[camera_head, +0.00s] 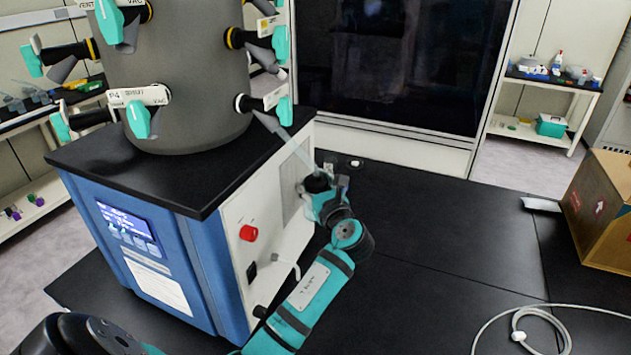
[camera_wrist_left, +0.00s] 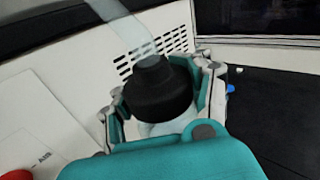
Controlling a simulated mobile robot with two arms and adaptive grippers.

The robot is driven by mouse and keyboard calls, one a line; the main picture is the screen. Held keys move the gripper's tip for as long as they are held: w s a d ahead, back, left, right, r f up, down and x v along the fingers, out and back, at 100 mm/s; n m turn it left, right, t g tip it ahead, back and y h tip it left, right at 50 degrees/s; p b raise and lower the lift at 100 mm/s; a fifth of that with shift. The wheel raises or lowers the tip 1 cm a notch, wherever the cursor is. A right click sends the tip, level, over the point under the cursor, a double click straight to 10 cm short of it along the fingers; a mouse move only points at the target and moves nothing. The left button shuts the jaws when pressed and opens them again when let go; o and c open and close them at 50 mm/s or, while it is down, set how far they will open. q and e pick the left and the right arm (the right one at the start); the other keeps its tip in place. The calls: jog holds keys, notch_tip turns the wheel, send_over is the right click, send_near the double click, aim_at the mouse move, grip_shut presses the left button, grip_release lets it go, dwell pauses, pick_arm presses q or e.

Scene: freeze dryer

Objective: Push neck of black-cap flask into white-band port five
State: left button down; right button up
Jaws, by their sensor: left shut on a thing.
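My left gripper (camera_head: 322,190) is beside the freeze dryer's right side, shut on the black-cap flask. The flask's black cap (camera_head: 317,182) sits between the fingers; it also shows in the left wrist view (camera_wrist_left: 155,90). The pale, translucent neck (camera_head: 272,128) slants up and left from the cap; it also shows in the left wrist view (camera_wrist_left: 126,28). The neck's tip is close below the black white-band port (camera_head: 242,103) on the grey drum. I cannot tell whether they touch. The flask's body is mostly hidden by the gripper. My right gripper is out of view.
The grey drum (camera_head: 190,75) carries several other ports with teal valve handles. It stands on the blue and white dryer cabinet (camera_head: 150,240). A cardboard box (camera_head: 603,205) and a coiled white hose (camera_head: 520,335) are at right. The black bench between is mostly clear.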

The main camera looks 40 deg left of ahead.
pick_arm(q)
jog(key=shift+c, duration=2.1)
grip_release()
jog(key=shift+s+a+r, duration=0.1)
jog(key=shift+a+r, duration=0.05)
jog(key=shift+a, duration=0.1)
jog(key=shift+d, duration=0.1)
jog(key=shift+s+d, duration=0.1)
jog(key=shift+d, duration=0.2)
jog(key=v, duration=1.1)
jog(key=shift+s+d, duration=0.15)
